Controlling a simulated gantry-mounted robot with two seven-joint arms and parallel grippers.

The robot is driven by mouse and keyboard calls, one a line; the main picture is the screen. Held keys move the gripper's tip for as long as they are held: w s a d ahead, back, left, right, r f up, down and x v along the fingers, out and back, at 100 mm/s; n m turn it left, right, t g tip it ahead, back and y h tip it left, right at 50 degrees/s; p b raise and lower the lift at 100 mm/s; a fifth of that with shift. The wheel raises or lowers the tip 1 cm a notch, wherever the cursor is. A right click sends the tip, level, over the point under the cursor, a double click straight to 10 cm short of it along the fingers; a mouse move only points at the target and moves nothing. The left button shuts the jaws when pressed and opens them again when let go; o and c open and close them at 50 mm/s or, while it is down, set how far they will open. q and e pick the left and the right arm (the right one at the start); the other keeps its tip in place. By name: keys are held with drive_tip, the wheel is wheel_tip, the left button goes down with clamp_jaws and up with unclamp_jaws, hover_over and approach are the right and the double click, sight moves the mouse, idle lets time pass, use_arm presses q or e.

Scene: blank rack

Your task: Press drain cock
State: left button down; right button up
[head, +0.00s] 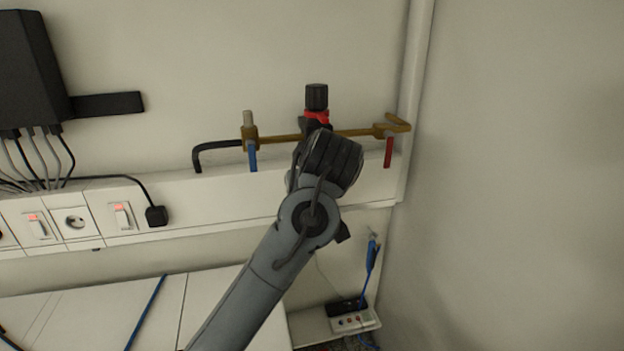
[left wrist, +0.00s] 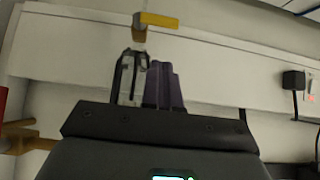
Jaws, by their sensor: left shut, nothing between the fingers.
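In the head view a brass pipe (head: 355,132) runs along the wall, with a black-capped unit with a red ring (head: 317,100) at its middle. My left gripper (head: 328,160) is in front of that unit and hides its lower part; its fingers are hidden there. In the left wrist view my left gripper (left wrist: 148,62) is shut and empty, fingers side by side. A small yellow lever (left wrist: 158,20) on a brass stem lies just beyond the fingertips, possibly the drain cock. I cannot tell if they touch. My right gripper is not in view.
A blue handle (head: 252,157) and a red handle (head: 388,152) hang from the pipe on either side of my gripper. A black plug (head: 156,215) and sockets are at the left. A wall corner lies right. A blue tool (head: 371,257) hangs lower right.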

use_arm(q)
drive_tip(key=f, duration=0.2)
drive_tip(key=f+p, duration=0.1)
drive_tip(key=f, duration=0.1)
drive_tip(key=shift+w+f, duration=0.2)
drive_tip(key=shift+f, duration=0.05)
drive_tip(key=shift+a, duration=0.1)
